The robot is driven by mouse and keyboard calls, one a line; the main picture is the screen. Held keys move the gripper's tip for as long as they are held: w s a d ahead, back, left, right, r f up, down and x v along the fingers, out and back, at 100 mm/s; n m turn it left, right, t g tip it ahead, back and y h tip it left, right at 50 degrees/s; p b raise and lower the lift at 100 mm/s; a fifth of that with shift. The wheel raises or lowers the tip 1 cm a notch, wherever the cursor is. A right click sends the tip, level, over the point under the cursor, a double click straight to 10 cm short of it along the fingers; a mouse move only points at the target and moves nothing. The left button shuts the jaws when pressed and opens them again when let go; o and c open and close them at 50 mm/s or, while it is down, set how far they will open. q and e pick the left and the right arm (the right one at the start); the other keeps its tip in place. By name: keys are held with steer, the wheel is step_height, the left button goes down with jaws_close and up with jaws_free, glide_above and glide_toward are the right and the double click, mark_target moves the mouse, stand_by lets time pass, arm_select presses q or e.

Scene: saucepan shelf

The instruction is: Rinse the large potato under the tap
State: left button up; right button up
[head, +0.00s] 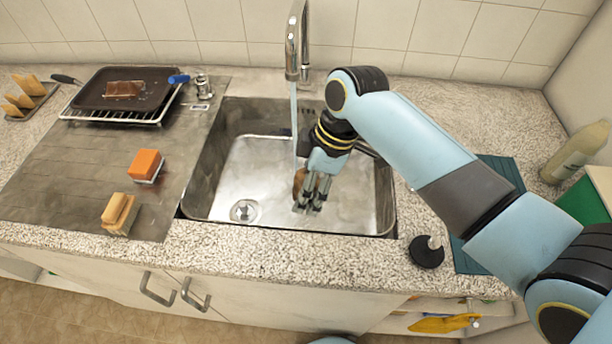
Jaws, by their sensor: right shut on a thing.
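The tap (293,42) stands at the back of the sink (240,172), and a thin stream of water (294,115) falls from its spout. My right gripper (311,200) reaches down into the sink and is shut on a brown potato (298,181). The potato shows at the left side of the fingers, directly under or touching the stream; most of it is hidden by the gripper. My left gripper does not show.
The drainer on the left holds a wire rack with a dark pan (125,88), an orange sponge (146,164) and a tan brush or sponge (119,212). A toast rack (28,95) stands far left. A black round object (427,252) sits right of the sink. A bottle (577,152) stands far right.

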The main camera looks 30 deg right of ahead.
steer(key=w+d+f+b, duration=0.2)
steer(key=w+d+b, duration=0.1)
steer(key=w+b, duration=0.4)
steer(key=w+d+f+b, duration=0.2)
steer(key=w+d+b, duration=0.1)
steer(key=w+b, duration=0.4)
steer(key=shift+w, duration=0.45)
steer(key=shift+d, duration=0.1)
steer(key=shift+s+d+p, duration=0.3)
steer(key=shift+d+p, duration=0.2)
steer(key=shift+d, duration=0.05)
steer(key=shift+w+a, duration=0.3)
steer(key=shift+a, duration=0.35)
steer(key=shift+s+d+p, duration=0.1)
steer(key=shift+d+p, duration=0.1)
steer(key=shift+p, duration=0.15)
